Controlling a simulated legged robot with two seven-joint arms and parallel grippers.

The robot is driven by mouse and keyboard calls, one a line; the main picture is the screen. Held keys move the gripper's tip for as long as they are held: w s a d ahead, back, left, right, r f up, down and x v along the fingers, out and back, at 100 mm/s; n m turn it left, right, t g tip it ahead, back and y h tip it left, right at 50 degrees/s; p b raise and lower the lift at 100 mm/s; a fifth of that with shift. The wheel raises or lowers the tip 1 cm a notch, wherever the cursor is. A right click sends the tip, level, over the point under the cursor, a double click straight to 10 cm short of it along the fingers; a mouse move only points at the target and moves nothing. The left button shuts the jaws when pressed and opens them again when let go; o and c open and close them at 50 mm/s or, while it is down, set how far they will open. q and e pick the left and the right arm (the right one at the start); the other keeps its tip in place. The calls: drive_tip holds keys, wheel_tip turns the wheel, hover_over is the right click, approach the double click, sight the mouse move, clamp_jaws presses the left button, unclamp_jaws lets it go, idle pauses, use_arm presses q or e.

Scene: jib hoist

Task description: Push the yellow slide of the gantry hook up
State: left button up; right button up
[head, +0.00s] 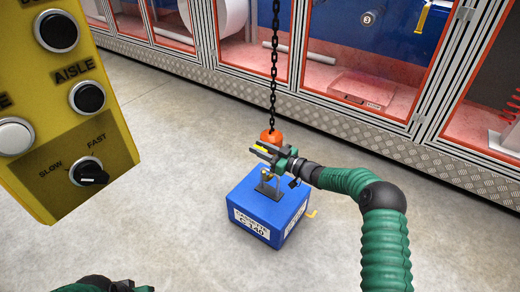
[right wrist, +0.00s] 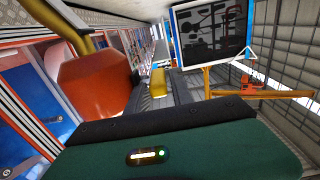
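The orange hook block (head: 270,137) hangs on a black chain (head: 274,70) above a blue box (head: 268,212). It fills the left of the right wrist view (right wrist: 95,88). A small yellow piece, apparently the slide (right wrist: 158,83), shows beside the orange body in that view. My right gripper (head: 264,152) is at the hook, just under the orange block, and covers most of the hook's lower part. I cannot tell whether it touches the slide or how far its fingers are apart. My left gripper (head: 122,286) is only partly in view at the bottom edge.
A metal bracket (head: 268,186) stands on the box top, just below my right gripper. A yellow control panel (head: 75,110) with black knobs is close at the left. Glazed cabinets with orange frames (head: 360,60) line the back. The concrete floor around the box is clear.

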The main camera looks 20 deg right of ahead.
drive_tip(key=shift+s+d, duration=0.2)
drive_tip(key=p+v, duration=0.7)
drive_tip(key=v, duration=0.9)
drive_tip(key=shift+f, duration=0.2)
drive_tip(key=shift+s+d, duration=0.1)
drive_tip(key=shift+s, duration=0.05)
